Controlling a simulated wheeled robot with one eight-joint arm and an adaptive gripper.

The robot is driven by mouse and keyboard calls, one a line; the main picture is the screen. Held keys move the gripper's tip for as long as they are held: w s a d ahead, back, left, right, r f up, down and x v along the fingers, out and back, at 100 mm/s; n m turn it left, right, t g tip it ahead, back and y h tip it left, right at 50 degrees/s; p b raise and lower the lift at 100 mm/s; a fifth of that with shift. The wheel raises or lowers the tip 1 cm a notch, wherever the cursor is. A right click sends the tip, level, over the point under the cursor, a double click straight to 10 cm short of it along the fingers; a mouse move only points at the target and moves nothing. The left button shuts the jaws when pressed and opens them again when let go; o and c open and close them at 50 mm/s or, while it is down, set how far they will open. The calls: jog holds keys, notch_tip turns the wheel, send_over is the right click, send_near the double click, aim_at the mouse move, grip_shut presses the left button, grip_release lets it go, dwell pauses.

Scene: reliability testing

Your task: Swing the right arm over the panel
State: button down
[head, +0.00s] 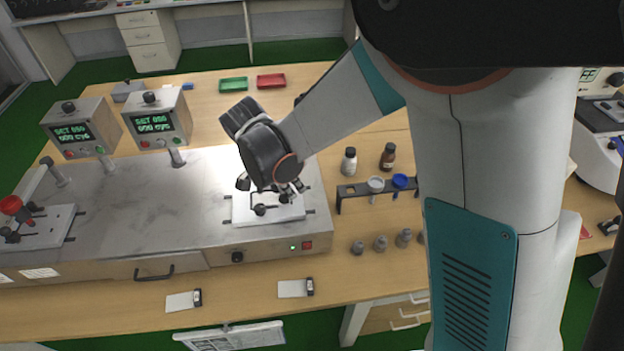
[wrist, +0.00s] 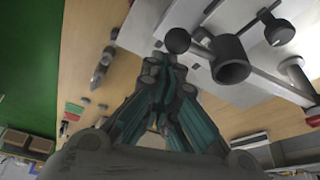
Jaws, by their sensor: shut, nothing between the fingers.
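The right station's white panel (head: 262,212) lies on the metal bench top with black clamps (head: 262,209) on it. My wrist hangs over it and hides its far part. The right swing arm is mostly hidden in the head view. The wrist view shows a dark hollow cylinder (wrist: 231,62) with a pale bar beside it, which may be that arm; I cannot tell its angle over the panel. A dark ball (wrist: 177,40) is close by. My gripper (wrist: 163,62) is shut and empty, its tips left of the cylinder and just below the ball.
The left station has an arm with a red knob (head: 11,205) over its panel. Two control boxes (head: 157,120) stand behind on posts. Bottles (head: 349,161) and a dark rack (head: 350,190) stand to the right. Green (head: 233,84) and red (head: 271,81) trays lie at the back.

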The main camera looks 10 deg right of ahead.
aim_at(280, 199)
jog(key=shift+s+a, duration=0.2)
jog(key=shift+a, duration=1.05)
jog(key=shift+s+a, duration=0.2)
jog(key=shift+a, duration=1)
